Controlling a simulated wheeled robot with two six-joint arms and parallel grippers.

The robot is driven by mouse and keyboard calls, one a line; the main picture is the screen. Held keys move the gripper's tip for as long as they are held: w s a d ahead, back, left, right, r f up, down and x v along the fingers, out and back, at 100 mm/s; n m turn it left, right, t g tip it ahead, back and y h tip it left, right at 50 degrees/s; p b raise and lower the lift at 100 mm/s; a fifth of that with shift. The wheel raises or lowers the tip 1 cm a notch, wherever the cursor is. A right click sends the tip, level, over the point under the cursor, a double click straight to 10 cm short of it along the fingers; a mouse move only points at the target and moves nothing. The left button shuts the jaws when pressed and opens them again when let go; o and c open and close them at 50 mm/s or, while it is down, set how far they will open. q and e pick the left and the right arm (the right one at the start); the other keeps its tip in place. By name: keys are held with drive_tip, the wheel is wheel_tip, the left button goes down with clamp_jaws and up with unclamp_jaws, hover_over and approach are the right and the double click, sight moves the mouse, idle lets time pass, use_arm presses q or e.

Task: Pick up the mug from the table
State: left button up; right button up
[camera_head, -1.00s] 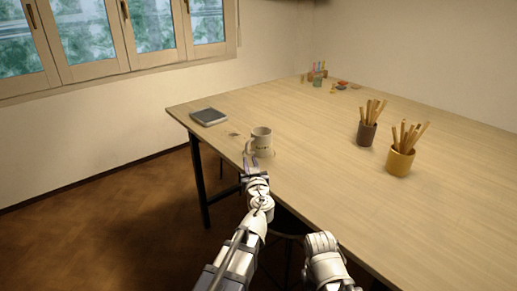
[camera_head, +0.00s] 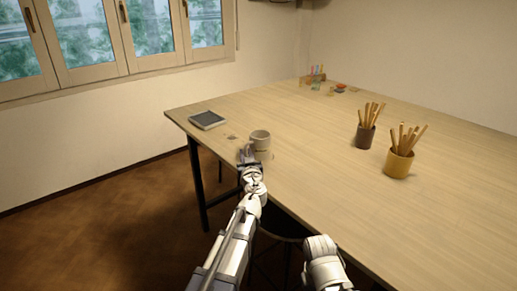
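A pale mug (camera_head: 261,142) with dark lettering on its side is upright at the near left edge of the table (camera_head: 310,170). My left gripper (camera_head: 248,157) is right at the mug's near left side, where its handle was seen. The gripper and my wrist cover the handle and part of the lower body. The fingers are too small and dark to tell whether they are closed on the handle. Part of my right arm shows at the bottom centre; its gripper is not in view.
A grey tablet-like slab (camera_head: 207,120) lies left of the mug. A dark cup of sticks (camera_head: 366,136) and a yellow cup of sticks (camera_head: 399,163) stand to the right. Small colourful items (camera_head: 318,80) sit at the back. The middle of the table is clear.

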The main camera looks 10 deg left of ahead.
use_arm(q)
drive_tip(key=shift+w, duration=0.2)
clamp_jaws()
idle(1.3)
